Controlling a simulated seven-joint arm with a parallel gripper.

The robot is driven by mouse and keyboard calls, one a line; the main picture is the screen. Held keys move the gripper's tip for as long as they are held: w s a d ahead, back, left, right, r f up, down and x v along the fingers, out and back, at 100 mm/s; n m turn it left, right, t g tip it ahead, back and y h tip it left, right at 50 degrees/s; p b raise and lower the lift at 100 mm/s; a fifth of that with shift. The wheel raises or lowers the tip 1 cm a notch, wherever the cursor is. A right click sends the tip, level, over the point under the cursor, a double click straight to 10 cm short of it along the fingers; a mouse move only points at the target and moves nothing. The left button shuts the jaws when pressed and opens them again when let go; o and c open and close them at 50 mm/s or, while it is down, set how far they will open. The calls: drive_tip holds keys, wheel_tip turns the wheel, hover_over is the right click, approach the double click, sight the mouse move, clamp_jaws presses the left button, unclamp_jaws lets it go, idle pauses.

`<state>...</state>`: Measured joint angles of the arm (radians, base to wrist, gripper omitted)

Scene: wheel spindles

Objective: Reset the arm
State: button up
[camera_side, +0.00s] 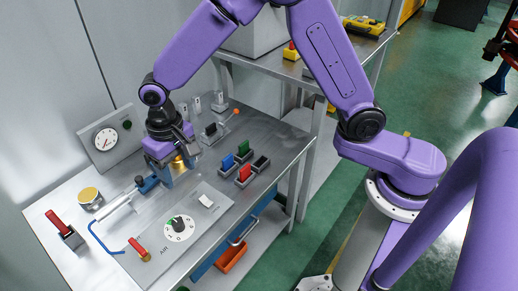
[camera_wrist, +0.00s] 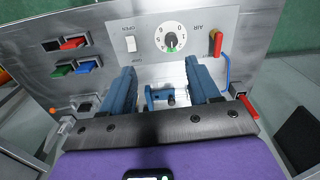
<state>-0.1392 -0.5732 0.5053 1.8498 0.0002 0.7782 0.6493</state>
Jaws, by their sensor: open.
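My gripper (camera_side: 172,180) hangs above the bench, just behind the control panel. In the wrist view its two blue fingers (camera_wrist: 159,68) are spread apart, with nothing held between them. A blue clamp-like fixture (camera_wrist: 160,96) shows between and beyond the fingers; in the side view it stands just left of my gripper (camera_side: 148,184), beside a pale cylinder. A gold part (camera_side: 179,163) shows at my gripper in the side view; whether it belongs to my gripper is unclear.
The panel has a numbered dial (camera_side: 180,228), a white switch (camera_side: 207,201) and a red-handled air valve (camera_side: 139,249). Red, green and blue blocks (camera_side: 236,160) sit right of my gripper. A gauge (camera_side: 105,138) stands behind left, a gold-topped round part (camera_side: 89,197) below it.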

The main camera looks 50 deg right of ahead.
drive_tip(key=s+d+r+n, duration=0.4)
drive_tip(key=s+d+n, duration=0.2)
drive_tip(key=s+d, duration=0.4)
drive_tip(key=s+d+r+n, duration=0.4)
drive_tip(key=s+d, duration=0.7)
drive_tip(key=s, duration=0.4)
drive_tip(key=shift+s+n, duration=0.15)
drive_tip(key=shift+n, duration=0.75)
